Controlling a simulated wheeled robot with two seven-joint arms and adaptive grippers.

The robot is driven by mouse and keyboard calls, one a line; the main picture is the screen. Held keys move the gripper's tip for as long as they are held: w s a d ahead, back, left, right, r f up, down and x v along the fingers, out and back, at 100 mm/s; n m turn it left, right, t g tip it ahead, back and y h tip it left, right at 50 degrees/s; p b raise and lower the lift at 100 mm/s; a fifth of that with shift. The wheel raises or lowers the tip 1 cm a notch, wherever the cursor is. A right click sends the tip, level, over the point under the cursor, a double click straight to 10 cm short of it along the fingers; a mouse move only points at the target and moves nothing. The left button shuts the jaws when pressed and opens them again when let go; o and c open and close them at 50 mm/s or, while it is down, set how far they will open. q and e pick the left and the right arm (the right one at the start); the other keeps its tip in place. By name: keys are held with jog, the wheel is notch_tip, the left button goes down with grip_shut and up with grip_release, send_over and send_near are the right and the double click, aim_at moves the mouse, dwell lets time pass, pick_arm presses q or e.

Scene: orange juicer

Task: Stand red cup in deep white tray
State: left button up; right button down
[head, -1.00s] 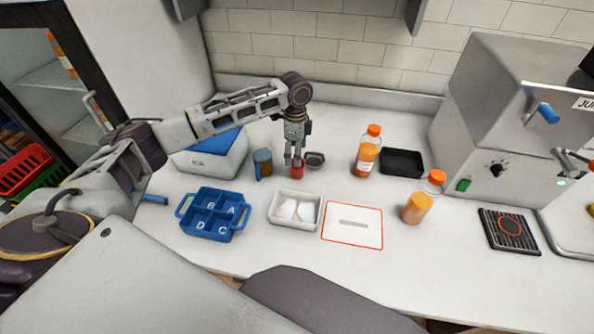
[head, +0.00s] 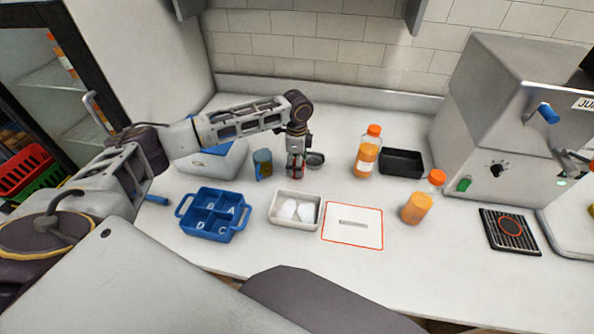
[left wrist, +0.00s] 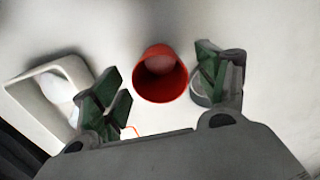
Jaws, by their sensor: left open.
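In the head view only slivers of the red cup (head: 299,172) show behind my gripper. My left gripper (head: 297,171) points down over the cup. In the left wrist view the left gripper (left wrist: 160,82) is open, with a finger on each side of the cup and gaps between. The deep white tray (head: 294,221) sits just in front of the cup and holds white pieces. A corner of the tray (left wrist: 22,88) shows in the left wrist view.
A small dark bowl (head: 316,160) is close beside the gripper. A blue mug (head: 262,165) and blue divided tray (head: 213,235) stand left. A red-outlined mat (head: 353,238), orange bottles (head: 367,157) and black tray (head: 402,162) are to the right.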

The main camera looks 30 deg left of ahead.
pick_arm(q)
jog(key=shift+f, duration=0.35)
jog(key=c, duration=0.9)
jog(key=shift+r, duration=0.1)
jog(key=shift+r, duration=4.95)
